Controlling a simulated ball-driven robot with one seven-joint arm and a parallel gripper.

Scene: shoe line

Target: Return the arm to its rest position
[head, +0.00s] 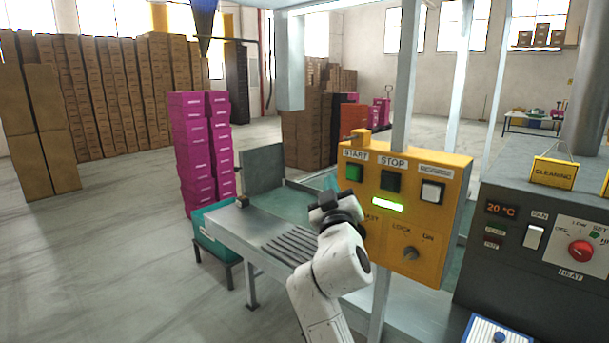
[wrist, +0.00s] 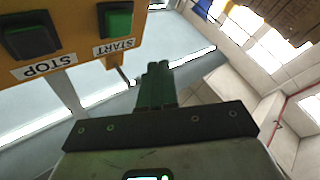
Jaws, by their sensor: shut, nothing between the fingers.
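My gripper (head: 336,199) is at the end of my white arm, in front of the yellow control panel (head: 447,262) in the head view. In the wrist view its fingers (wrist: 154,84) are shut together with nothing between them. The panel carries a green START button (head: 354,172), a black STOP button (head: 391,180) and a white button (head: 432,191). In the wrist view the START button (wrist: 118,20) and STOP button (wrist: 30,36) show upside down at the upper left, apart from the fingers. A green light bar (head: 387,204) is lit on the panel. My arm hides the panel's lower left.
A grey heater cabinet (head: 530,270) stands at the right. Pink box stacks (head: 203,150) and brown box stacks (head: 110,95) stand behind. The floor at left is clear.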

